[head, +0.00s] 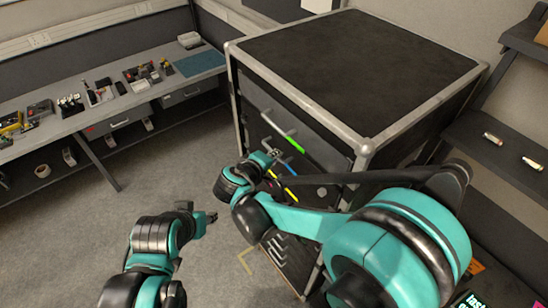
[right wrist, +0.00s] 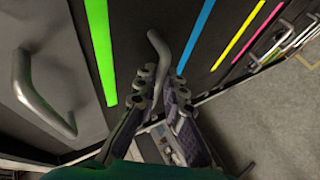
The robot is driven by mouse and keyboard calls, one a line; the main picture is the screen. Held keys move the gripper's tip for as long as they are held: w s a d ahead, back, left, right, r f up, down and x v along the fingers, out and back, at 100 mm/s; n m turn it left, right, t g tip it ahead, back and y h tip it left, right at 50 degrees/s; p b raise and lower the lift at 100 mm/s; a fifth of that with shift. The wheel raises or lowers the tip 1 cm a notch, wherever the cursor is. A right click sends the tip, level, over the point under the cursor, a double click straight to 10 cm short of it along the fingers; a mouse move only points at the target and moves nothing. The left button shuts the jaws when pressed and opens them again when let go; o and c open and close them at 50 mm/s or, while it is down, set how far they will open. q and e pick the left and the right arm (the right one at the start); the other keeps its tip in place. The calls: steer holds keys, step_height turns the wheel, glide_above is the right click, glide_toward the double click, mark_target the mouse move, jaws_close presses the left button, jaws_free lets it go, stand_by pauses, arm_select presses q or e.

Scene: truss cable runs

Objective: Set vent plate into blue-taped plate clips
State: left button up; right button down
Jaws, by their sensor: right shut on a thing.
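The blue tape strip (head: 291,170) is on the front of the large dark cabinet (head: 350,55), between a green and a yellow strip. In the right wrist view the blue tape (right wrist: 195,38) runs beside a bent grey bar handle (right wrist: 157,42). My right gripper (head: 274,155) is at the cabinet front. In the right wrist view its fingers (right wrist: 160,82) are shut around this handle, hiding its lower part. My left gripper (head: 209,217) is over the floor, apart from the cabinet; its jaws are too small to read. I cannot make out a vent plate or plate clips.
Green (right wrist: 101,50), yellow (right wrist: 238,34) and pink (right wrist: 258,30) strips mark the same front, with other bar handles (right wrist: 40,95). A workbench (head: 75,122) with small parts stands left. Shelves (head: 510,150) stand right. The floor (head: 60,235) at left is clear.

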steer(key=shift+b, duration=0.55)
steer(key=shift+d, duration=0.1)
stand_by(0.5)
steer(key=shift+b, duration=0.7)
stand_by(1.2)
steer(key=shift+f+b, duration=0.75)
steer(key=shift+b, duration=0.2)
stand_by(0.8)
steer(key=shift+d+f+b, duration=0.1)
steer(key=shift+f+b, duration=0.1)
steer(key=shift+b, duration=0.25)
stand_by(1.1)
